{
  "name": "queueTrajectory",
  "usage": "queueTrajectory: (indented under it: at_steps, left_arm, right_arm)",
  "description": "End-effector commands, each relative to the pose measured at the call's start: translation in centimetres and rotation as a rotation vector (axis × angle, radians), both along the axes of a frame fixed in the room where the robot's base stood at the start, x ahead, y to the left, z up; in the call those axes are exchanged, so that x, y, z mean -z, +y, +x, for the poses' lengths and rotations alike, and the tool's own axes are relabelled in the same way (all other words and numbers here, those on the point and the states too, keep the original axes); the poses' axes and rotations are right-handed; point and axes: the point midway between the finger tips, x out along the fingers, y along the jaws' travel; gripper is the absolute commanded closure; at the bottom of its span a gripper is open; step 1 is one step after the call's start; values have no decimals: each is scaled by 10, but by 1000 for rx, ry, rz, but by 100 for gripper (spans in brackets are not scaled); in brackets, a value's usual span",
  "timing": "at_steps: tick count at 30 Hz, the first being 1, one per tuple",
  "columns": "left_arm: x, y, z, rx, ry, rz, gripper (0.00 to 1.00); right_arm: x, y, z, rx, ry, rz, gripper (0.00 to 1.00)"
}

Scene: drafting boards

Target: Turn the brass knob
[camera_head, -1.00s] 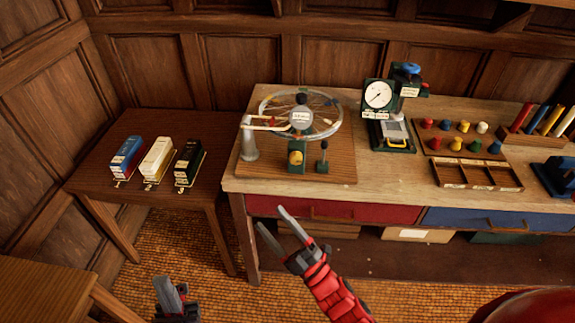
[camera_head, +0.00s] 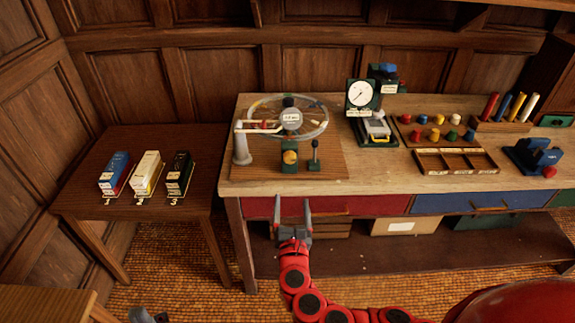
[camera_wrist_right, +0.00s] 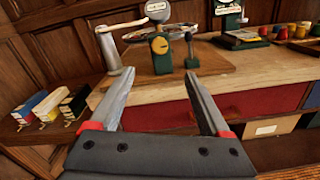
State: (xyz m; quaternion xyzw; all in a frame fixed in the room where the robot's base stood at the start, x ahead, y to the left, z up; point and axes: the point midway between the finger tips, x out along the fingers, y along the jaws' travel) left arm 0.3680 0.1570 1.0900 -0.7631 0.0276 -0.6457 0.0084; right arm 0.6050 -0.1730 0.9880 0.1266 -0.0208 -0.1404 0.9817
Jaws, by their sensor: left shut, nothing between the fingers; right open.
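The brass knob (camera_head: 290,157) is a round yellowish dial on the front of a small green block, on a wooden board at the left of the workbench. It also shows in the right wrist view (camera_wrist_right: 160,45), ahead of the fingers. My right gripper (camera_head: 292,202) is open and empty, in front of the bench's front edge, with its fingers pointing towards the knob's block. It is apart from the knob. In the right wrist view its fingers (camera_wrist_right: 157,95) are spread wide. Only the tip of my left gripper (camera_head: 145,315) shows at the bottom edge, away from the bench.
A black lever (camera_head: 314,157) stands just right of the knob. Behind are a spoked wheel (camera_head: 318,128) and a grey post (camera_head: 242,148). A dial gauge (camera_head: 360,95) stands further right. A side table (camera_head: 90,193) holds three small blocks. The bench's front strip is clear.

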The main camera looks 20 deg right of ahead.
Motion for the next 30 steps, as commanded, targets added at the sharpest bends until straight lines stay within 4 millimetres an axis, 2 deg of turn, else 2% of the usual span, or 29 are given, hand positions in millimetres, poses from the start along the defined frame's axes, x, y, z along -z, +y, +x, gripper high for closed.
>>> queueTrajectory:
  at_steps: [21, 30]
  left_arm:
    - [-22, 0, 0, 0, 0, 0, 100]
    - [-23, 0, 0, 0, 0, 0, 100]
  right_arm:
    - [-1, -33, 116, -1, 1, 8, 19]
    - [0, -43, 152, -2, 0, 6, 19]
